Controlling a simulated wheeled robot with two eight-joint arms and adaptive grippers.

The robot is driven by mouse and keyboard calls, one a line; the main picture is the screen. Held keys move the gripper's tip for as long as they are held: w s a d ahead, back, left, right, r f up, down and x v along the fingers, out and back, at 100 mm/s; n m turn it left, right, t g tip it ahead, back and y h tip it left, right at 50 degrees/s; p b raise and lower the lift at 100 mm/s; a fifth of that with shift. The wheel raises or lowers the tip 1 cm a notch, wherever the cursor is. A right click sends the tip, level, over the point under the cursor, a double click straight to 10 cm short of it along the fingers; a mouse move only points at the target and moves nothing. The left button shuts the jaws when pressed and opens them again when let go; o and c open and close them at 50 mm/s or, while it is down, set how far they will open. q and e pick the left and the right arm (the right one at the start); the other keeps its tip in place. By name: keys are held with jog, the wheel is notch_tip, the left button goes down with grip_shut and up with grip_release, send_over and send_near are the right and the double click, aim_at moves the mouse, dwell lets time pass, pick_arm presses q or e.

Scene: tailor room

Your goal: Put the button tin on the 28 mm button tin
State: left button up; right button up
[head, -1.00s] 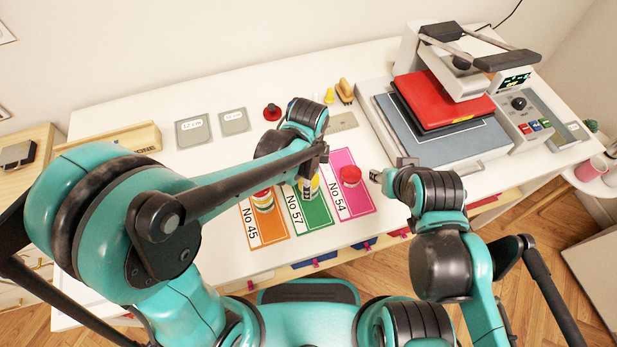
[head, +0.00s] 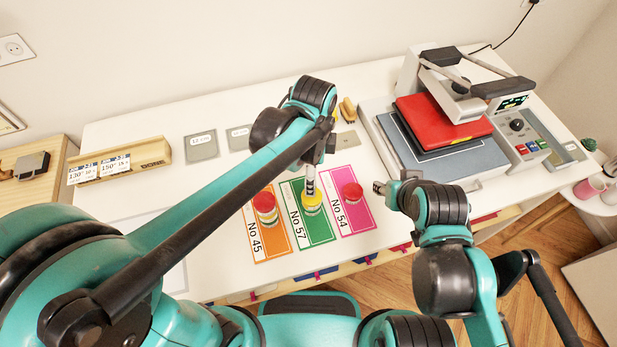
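Three small round tins or stacks stand on coloured cards: one with a red top (head: 265,204) on the orange No 45 card (head: 270,245), one with a yellow top (head: 312,204) on the green No 57 card (head: 319,234), and a red one (head: 352,194) on the pink No 54 card (head: 358,220). I cannot read which is the 28 mm tin. My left gripper (head: 310,182) points down right over the yellow top; its finger opening and any contact are too small to tell. My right gripper (head: 380,188) is right of the pink card, apart from the tins.
A heat press (head: 445,150) with a red top plate fills the right of the table. Grey labelled squares (head: 200,146) and a wooden holder with cards (head: 120,160) lie at the back left. My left arm crosses above the table and hides part of it.

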pick_arm(q)
jog(key=shift+r, duration=0.25)
jog(key=s+a+r+n+t, duration=0.1)
jog(key=s+a+n+t, duration=0.1)
jog(key=a+n, duration=0.7)
jog(key=s+a+r+n+t, duration=0.2)
jog(key=a+n+t, duration=0.3)
jog(key=a+n, duration=0.4)
jog(key=shift+s+n, duration=0.5)
jog(key=shift+s, duration=0.1)
jog(key=shift+d+f, duration=0.1)
